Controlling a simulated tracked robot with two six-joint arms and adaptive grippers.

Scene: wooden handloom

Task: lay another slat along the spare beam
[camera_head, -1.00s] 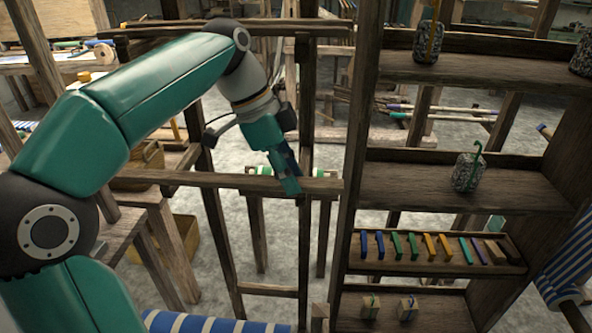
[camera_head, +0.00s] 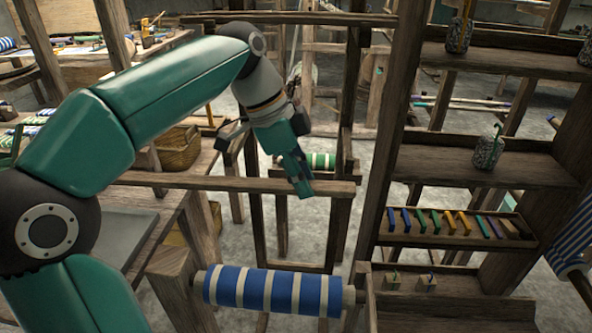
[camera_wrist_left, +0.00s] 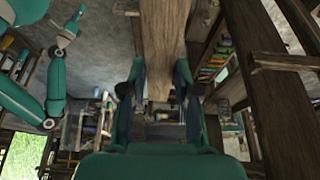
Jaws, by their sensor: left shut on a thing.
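My left gripper (camera_head: 301,184) is shut on a long dark wooden slat (camera_head: 220,184), close to the slat's right end. The slat runs nearly level across the middle of the head view, its long part reaching left behind my arm. In the left wrist view the slat (camera_wrist_left: 164,45) narrows from the top edge to between the fingers. A roller with blue and white stripes (camera_head: 251,288), probably the spare beam, lies below and nearer. My right arm (camera_wrist_left: 56,82) hangs at the left of the wrist view; its gripper is too small to read.
A tall wooden shelf (camera_head: 468,136) stands close to the right of the slat, with a tray of coloured pieces (camera_head: 458,239) on it. A wooden block (camera_head: 172,270) stands at the roller's left end. A loom frame (camera_head: 290,18) and a basket (camera_head: 178,150) are behind.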

